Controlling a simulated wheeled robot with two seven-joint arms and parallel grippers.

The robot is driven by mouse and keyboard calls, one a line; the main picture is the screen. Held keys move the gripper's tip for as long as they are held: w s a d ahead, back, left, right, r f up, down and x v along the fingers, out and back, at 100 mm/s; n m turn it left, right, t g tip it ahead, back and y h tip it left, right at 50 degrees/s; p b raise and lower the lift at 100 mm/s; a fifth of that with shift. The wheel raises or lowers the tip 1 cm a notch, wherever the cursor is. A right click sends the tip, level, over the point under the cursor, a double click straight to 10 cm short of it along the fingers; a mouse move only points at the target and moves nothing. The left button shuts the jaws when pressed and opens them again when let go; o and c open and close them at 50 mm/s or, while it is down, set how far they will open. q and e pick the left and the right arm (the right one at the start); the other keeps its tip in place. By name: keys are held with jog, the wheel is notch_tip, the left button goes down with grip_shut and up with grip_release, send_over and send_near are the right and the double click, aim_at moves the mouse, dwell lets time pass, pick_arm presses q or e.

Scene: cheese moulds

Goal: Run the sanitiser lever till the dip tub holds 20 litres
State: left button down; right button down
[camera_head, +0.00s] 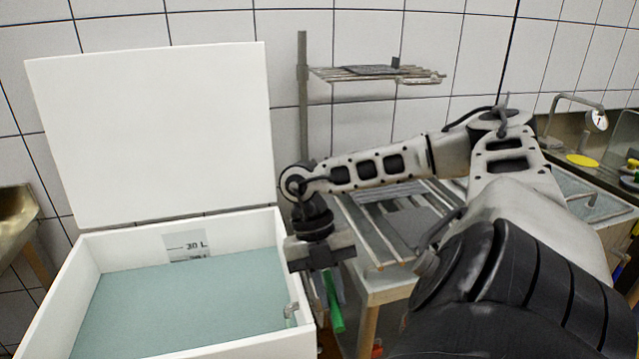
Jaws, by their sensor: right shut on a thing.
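The white dip tub (90,262) stands at the left with its lid (155,135) raised. Blue-green liquid (185,305) lies in it. A gauge label (186,246) on the back wall shows a "30 L" mark above the liquid. A lower mark sits right at the liquid's edge and is partly cut off, so I cannot read it fully. A small metal spout (291,311) is at the tub's right wall. My right gripper (328,290) points down just outside that wall, shut on the green lever (335,312), whose upper part it hides. My left gripper is not in view.
A slatted draining table (365,228) stands behind my right arm, with a wire shelf (375,74) on a post above. A sink with a tap and dial gauge (597,119) is at the right. A metal basin (15,225) is at the far left.

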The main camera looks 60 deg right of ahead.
jog(key=shift+s+d+n, duration=0.3)
jog(key=shift+s+n, duration=0.05)
jog(key=shift+n, duration=0.15)
jog(key=shift+s+d+n+h, duration=0.15)
jog(key=shift+n+h, duration=0.15)
jog(key=shift+h, duration=0.1)
jog(key=c, duration=1.4)
grip_release()
jog(key=shift+o, duration=0.2)
